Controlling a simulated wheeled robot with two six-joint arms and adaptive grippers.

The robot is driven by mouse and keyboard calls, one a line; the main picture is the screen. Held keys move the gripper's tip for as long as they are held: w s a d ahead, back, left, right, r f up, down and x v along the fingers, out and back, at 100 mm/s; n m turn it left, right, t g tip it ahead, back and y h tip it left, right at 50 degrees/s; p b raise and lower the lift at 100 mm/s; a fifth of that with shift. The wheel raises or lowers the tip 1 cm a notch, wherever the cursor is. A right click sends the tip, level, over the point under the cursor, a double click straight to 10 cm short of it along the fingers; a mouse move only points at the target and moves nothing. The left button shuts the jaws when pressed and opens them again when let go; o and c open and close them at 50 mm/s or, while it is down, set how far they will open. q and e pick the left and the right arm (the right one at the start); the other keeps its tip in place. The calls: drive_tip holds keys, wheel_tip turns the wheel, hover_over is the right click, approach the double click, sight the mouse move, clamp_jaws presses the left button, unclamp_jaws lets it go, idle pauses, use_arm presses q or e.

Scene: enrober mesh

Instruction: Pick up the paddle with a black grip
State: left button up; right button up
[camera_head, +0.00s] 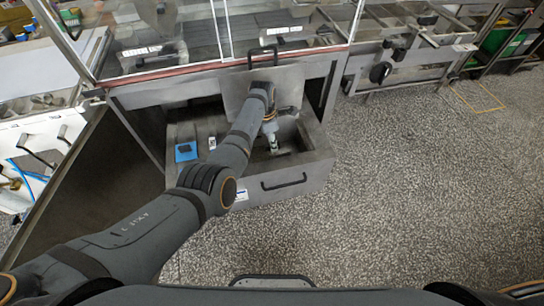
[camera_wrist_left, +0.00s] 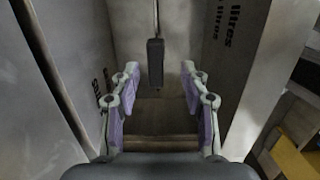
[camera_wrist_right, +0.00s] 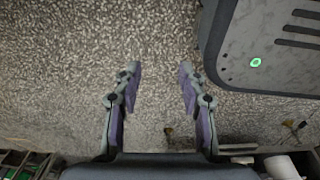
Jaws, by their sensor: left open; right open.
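The paddle's black grip (camera_wrist_left: 155,62), with a thin shaft running up from it, shows in the left wrist view inside a grey bin (camera_wrist_left: 175,20). My left gripper (camera_wrist_left: 157,100) is open. The grip appears between and a little beyond its fingertips, not visibly touched by either finger. In the head view my left gripper (camera_head: 273,146) points down into the open drawer (camera_head: 308,170); I cannot make out the paddle there. My right gripper (camera_wrist_right: 157,85) is open and empty over the speckled floor, and it is outside the head view.
The bin walls stand close on both sides of my left gripper. A blue item (camera_head: 186,151) and a small white item (camera_head: 212,143) lie in the drawer's left part. A glass-fronted machine (camera_head: 270,35) stands behind. The floor (camera_head: 400,200) at right is clear.

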sight(271, 155)
use_arm(q)
drive_tip(key=f+b, duration=0.1)
drive_tip(key=b, duration=0.1)
drive_tip(key=f+b, duration=0.4)
drive_tip(key=shift+w+d+f, duration=0.1)
drive_tip(key=shift+w, duration=0.25)
drive_tip(key=shift+r, duration=0.2)
clamp_jaws()
